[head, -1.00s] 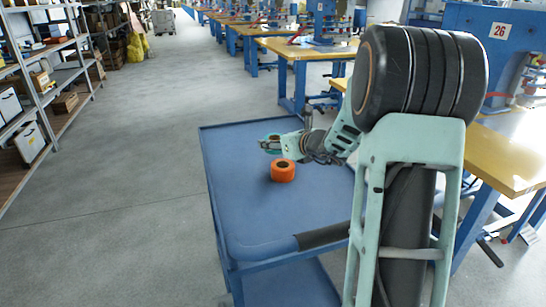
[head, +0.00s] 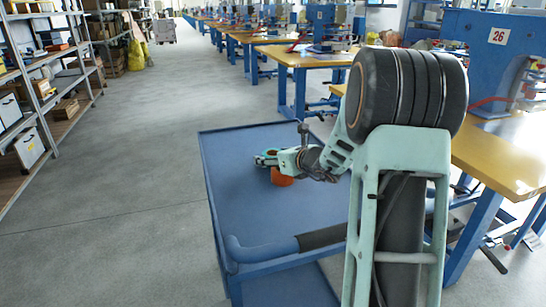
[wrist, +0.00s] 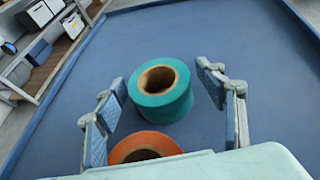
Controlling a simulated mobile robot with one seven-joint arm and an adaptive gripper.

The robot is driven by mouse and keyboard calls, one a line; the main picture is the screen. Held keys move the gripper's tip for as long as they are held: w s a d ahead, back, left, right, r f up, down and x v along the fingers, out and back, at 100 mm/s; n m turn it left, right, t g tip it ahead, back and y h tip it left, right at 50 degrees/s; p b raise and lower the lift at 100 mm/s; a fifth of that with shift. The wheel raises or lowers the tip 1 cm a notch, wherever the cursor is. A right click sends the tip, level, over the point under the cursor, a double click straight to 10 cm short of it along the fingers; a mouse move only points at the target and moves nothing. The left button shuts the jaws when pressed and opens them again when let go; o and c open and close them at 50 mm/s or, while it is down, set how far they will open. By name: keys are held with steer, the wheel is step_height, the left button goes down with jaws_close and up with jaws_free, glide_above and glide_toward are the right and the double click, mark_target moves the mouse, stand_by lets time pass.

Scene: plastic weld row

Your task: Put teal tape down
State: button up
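The teal tape (wrist: 165,105) is a roll with a brown core, flat on the blue cart top in the wrist view. It lies between the spread fingers of my gripper (wrist: 160,82), with a visible gap on both sides. In the head view the teal tape (head: 266,152) is mostly hidden by my gripper (head: 268,160). The orange tape (wrist: 146,144) lies beside it, nearer my palm, which covers part of it. The orange tape also shows under my arm in the head view (head: 281,178).
The blue cart top (head: 238,205) has a raised rim and is bare around the rolls. Metal shelves (head: 52,85) stand at the left, across open grey floor. Yellow-topped workbenches (head: 500,160) with blue machines line the right.

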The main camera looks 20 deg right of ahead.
steer(key=shift+r, duration=0.1)
steer(key=shift+s+r+p, duration=0.2)
steer(key=shift+p, duration=0.1)
steer(key=p+v, duration=0.2)
steer(key=v, duration=0.8)
steer(key=shift+s+d, duration=0.1)
steer(key=shift+s, duration=0.3)
steer(key=shift+s+r, duration=0.15)
steer(key=shift+s, duration=0.2)
